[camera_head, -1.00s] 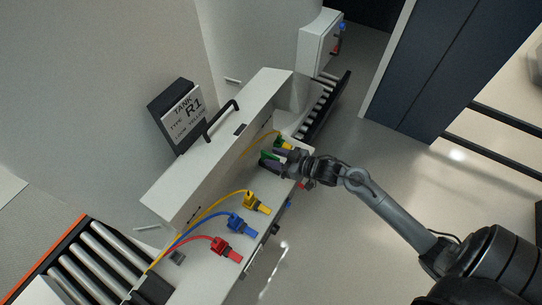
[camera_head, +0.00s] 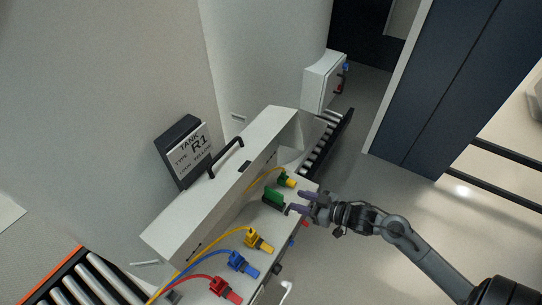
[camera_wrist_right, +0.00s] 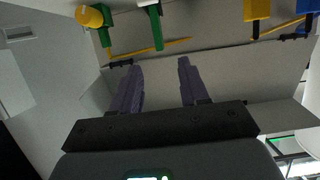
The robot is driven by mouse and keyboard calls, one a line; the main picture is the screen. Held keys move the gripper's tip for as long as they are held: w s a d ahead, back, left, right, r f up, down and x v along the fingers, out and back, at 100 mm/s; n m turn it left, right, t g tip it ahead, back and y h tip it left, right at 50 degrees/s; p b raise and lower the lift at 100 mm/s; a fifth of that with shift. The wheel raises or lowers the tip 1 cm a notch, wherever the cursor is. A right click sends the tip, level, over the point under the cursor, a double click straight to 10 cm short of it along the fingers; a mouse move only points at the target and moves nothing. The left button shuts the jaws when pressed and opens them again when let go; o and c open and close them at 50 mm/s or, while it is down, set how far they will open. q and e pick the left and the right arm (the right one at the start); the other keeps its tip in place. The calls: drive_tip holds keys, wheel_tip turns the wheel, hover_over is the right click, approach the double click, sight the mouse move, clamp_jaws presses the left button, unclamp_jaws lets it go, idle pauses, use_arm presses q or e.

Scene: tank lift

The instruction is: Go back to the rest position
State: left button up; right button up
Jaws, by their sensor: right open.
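My right gripper (camera_head: 296,203) is open and empty, its two purple fingers apart beside the front edge of the white unit. A green block (camera_head: 273,197) sits on the unit's ledge just left of the fingertips, with a small gap visible. My open right gripper also shows in the right wrist view (camera_wrist_right: 160,65), with a green part (camera_wrist_right: 155,26) beyond the fingers. My left gripper is out of view.
Yellow (camera_head: 259,240), blue (camera_head: 243,263) and red (camera_head: 225,289) cabled plugs lie along the ledge. A yellow-green plug (camera_head: 287,180) is behind the green block. Open floor lies right.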

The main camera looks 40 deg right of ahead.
drive_tip(key=s+a+r+m+g+h+p, duration=0.1)
drive_tip(key=s+a+r+p, duration=0.1)
drive_tip(key=a+r+p, duration=0.4)
drive_tip(key=s+a+r+m+g+h+p, duration=0.1)
drive_tip(key=s+a+r+m+p, duration=0.2)
drive_tip(key=a, duration=0.5)
drive_tip(key=s+f+n+g+h+p, duration=0.1)
drive_tip(key=s+n+g+h, duration=0.1)
drive_tip(key=s+g, duration=0.5)
drive_tip(key=s, duration=0.3)
drive_tip(key=shift+f+g, duration=0.15)
drive_tip(key=shift+g, duration=0.25)
